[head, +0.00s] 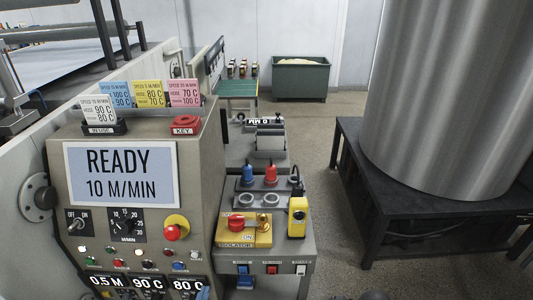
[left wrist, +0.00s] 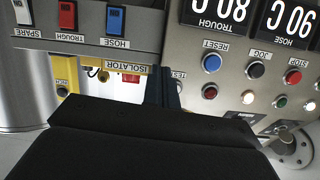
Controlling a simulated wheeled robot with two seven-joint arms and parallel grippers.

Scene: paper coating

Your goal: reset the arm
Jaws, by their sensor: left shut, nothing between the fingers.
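My left gripper (head: 203,293) barely shows at the bottom edge of the head view, in front of the panel's lower right. In the left wrist view its dark fingers (left wrist: 163,90) are shut with nothing between them. They are beside the control panel. The blue RESET button (left wrist: 211,63) is right of the fingers in the wrist view, and a gap shows between them. It appears as a blue button (head: 180,266) low on the panel in the head view. The machine's screen (head: 121,174) reads READY, 10 M/MIN. My right gripper is not in view.
A side shelf carries the yellow ISOLATOR box (head: 262,238) and a yellow device (head: 297,217). Rocker switches line its front. A large metal drum (head: 445,100) stands on a black stand (head: 400,212) at right. Floor is clear between shelf and stand.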

